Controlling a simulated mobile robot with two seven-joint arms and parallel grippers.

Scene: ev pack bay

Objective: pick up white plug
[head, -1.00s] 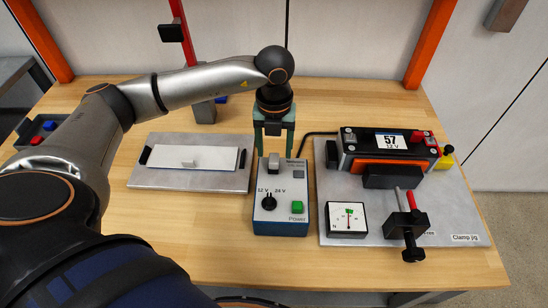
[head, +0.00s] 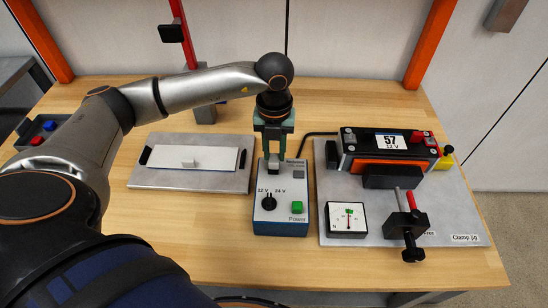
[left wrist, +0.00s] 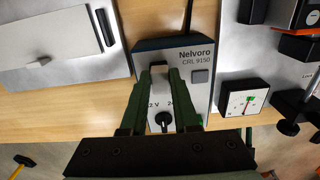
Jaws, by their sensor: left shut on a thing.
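The white plug (head: 273,168), a small pale grey-white block, is at the back of the top face of the blue-and-grey power box (head: 282,223). My left gripper (head: 273,154), with green fingers, points straight down over it and is shut on it. In the left wrist view, the plug (left wrist: 158,68) shows between the two fingertips (left wrist: 159,75), above the box's dial. Whether the plug touches the box is hard to tell. My right gripper is not in view.
A grey plate with a white panel (head: 190,158) lies left of the box. On the right, a clamp jig board (head: 457,215) carries a black-and-orange battery (head: 388,150), a meter (head: 347,219) and a clamp (head: 408,225). A black cable (head: 318,134) runs behind the box.

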